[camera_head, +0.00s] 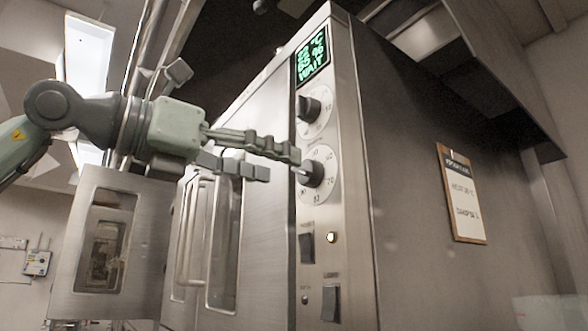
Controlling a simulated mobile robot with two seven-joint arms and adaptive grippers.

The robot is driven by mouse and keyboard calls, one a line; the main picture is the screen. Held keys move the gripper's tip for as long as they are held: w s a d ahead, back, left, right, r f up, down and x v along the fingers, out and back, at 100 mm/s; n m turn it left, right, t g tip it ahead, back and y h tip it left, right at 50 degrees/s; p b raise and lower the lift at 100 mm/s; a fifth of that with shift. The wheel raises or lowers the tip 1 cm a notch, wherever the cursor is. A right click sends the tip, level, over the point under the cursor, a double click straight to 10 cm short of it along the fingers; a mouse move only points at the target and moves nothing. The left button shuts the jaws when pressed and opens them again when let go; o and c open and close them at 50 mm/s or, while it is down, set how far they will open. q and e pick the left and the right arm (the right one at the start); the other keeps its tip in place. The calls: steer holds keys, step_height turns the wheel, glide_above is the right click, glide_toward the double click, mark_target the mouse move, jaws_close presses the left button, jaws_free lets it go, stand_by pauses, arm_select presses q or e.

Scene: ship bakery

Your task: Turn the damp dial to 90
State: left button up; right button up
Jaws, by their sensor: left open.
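The lower dial (313,173) is a dark knob on a pale round scale on the cabinet's narrow steel front. Its numbers are small; a light pointer on the knob faces left, towards my gripper. It appears to be the damp dial, but I cannot read its label. A similar upper dial (308,107) sits above it. A green display (312,60) at the top shows a °C line, a % line that looks like 65, and WAIT. My left gripper (283,164) is open and empty, its fingertips just left of the lower knob; contact is unclear. My right gripper is out of view.
A printed card (461,195) hangs on the cabinet's dark side. Cabinet doors with a long handle (190,232) stand left, under my arm.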

mark_target(298, 172)
arm_select(q)
steer(key=shift+x, duration=2.35)
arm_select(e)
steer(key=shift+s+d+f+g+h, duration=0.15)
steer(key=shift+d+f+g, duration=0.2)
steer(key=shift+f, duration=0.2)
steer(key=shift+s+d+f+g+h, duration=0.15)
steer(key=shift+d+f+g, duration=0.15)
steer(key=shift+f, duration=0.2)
arm_select(q)
steer(key=shift+c, duration=0.3)
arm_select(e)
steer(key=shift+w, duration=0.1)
arm_select(q)
steer(key=c, duration=1.1)
